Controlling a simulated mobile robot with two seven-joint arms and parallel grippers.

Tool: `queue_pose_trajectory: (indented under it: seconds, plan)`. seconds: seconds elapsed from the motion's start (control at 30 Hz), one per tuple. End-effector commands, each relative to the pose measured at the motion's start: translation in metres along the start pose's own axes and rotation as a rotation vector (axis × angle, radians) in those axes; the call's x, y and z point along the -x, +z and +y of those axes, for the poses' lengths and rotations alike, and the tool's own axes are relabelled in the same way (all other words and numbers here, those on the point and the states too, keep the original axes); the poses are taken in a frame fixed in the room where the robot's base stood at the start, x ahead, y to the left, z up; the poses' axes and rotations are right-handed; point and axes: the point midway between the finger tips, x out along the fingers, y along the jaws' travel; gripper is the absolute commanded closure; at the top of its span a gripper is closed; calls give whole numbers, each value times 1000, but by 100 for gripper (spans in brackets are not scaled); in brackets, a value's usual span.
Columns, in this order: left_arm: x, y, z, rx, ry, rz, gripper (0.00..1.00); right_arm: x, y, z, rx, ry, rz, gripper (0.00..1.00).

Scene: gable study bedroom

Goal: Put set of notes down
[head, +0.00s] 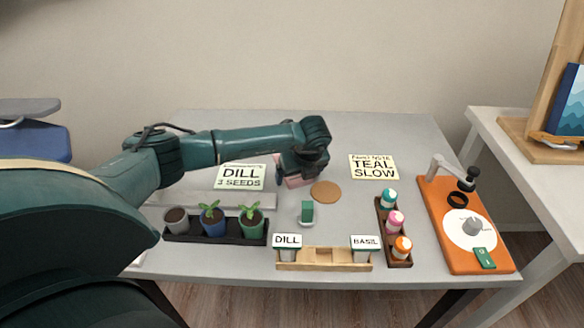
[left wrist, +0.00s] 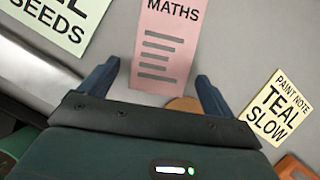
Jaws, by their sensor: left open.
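The set of notes is a pink sheet headed MATHS (left wrist: 165,50), lying on the grey table between my left gripper's fingers in the left wrist view. My left gripper (head: 300,175) is low over the table at the notes. Its two fingers (left wrist: 155,85) are spread, one on each side of the sheet, with a gap to both edges. My right gripper is in neither view.
A DILL 3 SEEDS card (head: 240,177) lies left and a TEAL SLOW card (head: 374,167) right. A round brown disc (head: 326,191) is close by. Potted plants in a black tray (head: 215,238), a wooden label rack (head: 323,262), a bottle rack (head: 398,262) and an orange board (head: 452,260) line the front.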

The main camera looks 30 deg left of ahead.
Motion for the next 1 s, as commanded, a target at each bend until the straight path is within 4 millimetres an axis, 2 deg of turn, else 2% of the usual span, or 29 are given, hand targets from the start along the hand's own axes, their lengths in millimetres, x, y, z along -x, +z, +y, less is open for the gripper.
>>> queue_pose_trajectory:
  seconds: [0.2, 0.87, 1.0]
  plan:
    - [-1, 0, 0, 0, 0, 0, 11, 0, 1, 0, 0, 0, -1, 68]
    - [0, 1, 0, 1, -1, -1, 65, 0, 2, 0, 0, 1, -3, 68]
    - [0, 1, 0, 1, -1, -1, 66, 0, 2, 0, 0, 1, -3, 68]
